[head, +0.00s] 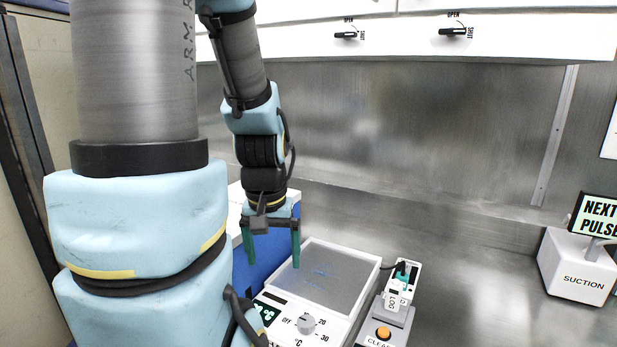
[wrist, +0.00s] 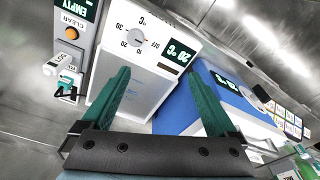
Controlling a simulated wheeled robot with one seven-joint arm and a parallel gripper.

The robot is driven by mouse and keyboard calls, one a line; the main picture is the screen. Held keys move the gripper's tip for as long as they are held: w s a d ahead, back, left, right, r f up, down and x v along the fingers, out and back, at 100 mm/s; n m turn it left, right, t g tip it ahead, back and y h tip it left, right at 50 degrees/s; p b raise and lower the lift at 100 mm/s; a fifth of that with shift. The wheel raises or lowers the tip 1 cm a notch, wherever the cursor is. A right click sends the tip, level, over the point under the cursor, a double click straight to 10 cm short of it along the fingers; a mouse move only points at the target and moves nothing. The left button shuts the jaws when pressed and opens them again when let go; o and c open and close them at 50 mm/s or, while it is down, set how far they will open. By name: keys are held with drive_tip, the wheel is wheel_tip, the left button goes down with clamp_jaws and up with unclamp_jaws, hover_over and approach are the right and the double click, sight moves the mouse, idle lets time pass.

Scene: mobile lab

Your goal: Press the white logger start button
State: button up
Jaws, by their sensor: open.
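A small white logger (head: 415,268) with a teal patch stands at the back of a grey stand, right of the heater plate. A white tag-like part lettered "LOG" (head: 392,300) is in front of it; it also shows in the wrist view (wrist: 63,57) at the left. Which surface is the start button is too small to tell. My gripper (head: 273,257) is open and empty, with its green fingers pointing down above the left side of the heater plate, to the left of the logger. In the wrist view my gripper (wrist: 160,75) has nothing between its fingers.
The white heater unit (head: 340,325) has a grey plate and a dial (head: 306,323). The grey stand has an orange button (head: 383,333). A blue box (wrist: 225,105) is beside the heater. A white suction unit (head: 575,270) stands at the far right, with bare steel bench before it.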

clamp_jaws()
idle(0.6)
idle(0.8)
